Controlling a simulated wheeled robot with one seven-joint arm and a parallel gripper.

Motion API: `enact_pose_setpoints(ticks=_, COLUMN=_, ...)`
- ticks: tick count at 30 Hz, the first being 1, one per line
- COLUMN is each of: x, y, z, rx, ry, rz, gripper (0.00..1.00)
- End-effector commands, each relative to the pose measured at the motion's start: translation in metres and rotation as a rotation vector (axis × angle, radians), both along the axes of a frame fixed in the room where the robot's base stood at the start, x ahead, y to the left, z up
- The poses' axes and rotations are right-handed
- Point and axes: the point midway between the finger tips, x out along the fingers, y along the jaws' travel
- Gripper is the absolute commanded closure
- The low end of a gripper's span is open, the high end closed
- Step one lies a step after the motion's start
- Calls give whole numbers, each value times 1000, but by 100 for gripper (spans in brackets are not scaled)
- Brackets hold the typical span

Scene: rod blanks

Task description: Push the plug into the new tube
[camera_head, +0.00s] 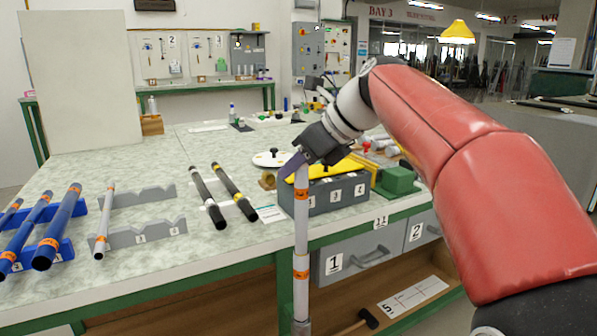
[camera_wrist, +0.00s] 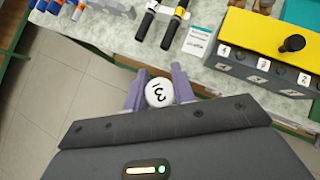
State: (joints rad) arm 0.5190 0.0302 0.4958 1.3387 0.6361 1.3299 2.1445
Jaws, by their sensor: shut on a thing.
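A white tube with orange bands (camera_head: 301,238) stands upright in front of the bench's front edge. In the wrist view, a round white end face with dark marks (camera_wrist: 159,93) sits between the purple fingers. I cannot tell whether this face is the plug or the tube's own end. Another white tube with orange bands (camera_head: 104,222) lies on the grey notched rack at the left.
Blue tubes (camera_head: 57,227) lie on blue supports at the far left. Two black tubes (camera_head: 208,197) lie mid-bench. A grey numbered box with a yellow lid (camera_head: 325,195) stands behind the upright tube. A green block (camera_head: 397,181) is right of it. Drawers are under the bench edge.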

Motion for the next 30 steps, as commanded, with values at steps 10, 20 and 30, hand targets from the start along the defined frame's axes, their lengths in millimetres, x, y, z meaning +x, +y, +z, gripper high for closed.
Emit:
enact_pose_setpoints(ticks=10, x=0, y=0, z=-1, rx=0, ry=-1, rz=-1, gripper=67)
enact_pose_setpoints(ticks=20, x=0, y=0, z=-1, rx=0, ry=-1, rz=-1, gripper=53)
enact_pose_setpoints(ticks=30, x=-14, y=-20, z=29, rx=-2, ry=-5, rz=-4, gripper=53)
